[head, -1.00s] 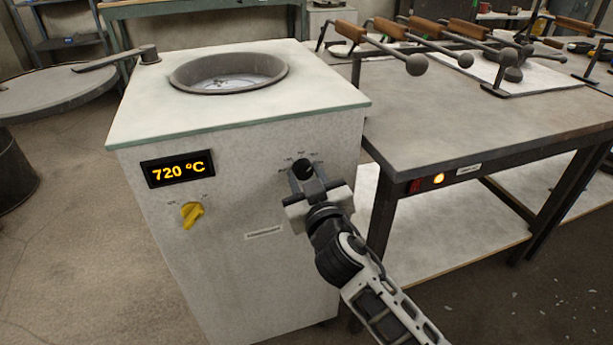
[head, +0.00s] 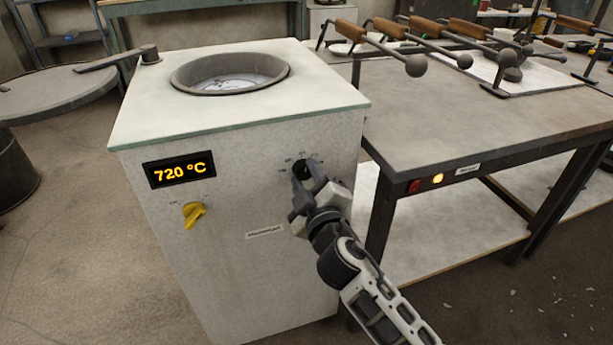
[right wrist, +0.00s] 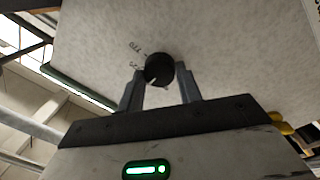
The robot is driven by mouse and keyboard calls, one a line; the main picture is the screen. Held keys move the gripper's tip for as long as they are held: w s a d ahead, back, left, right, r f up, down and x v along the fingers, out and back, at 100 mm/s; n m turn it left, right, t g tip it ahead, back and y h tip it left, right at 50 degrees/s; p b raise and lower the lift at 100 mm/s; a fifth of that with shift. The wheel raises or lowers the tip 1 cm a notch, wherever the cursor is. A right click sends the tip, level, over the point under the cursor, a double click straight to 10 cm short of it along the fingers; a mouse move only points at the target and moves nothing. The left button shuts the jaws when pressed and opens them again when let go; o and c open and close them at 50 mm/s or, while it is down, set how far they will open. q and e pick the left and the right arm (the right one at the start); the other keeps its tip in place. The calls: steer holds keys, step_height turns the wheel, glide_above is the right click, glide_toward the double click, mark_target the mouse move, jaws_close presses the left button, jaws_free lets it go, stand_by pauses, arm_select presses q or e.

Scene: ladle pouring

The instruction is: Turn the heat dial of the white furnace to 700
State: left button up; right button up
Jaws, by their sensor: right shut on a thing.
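The white furnace (head: 260,270) stands at the centre left of the head view. Its display (head: 180,170) reads 720 °C in orange. The black heat dial (head: 302,169) is on the right part of its front, with small printed marks around it. My right gripper (head: 305,180) is shut on the dial and its wrist is rolled. In the right wrist view the dial (right wrist: 159,69) sits between the two fingertips, with a 770 mark to its upper left; other marks are partly hidden. My left gripper is not in view.
A yellow knob (head: 194,214) is below the display. A metal table (head: 480,120) with several wooden-handled ladles stands close on the right. The furnace's open pot (head: 230,72) is on top. A round lid (head: 50,95) is at the left.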

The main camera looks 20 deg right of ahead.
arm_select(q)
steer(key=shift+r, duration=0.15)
arm_select(e)
steer(key=shift+n, duration=0.5)
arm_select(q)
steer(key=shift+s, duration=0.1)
arm_select(e)
steer(key=o, duration=0.9)
steer(key=shift+o, duration=0.5)
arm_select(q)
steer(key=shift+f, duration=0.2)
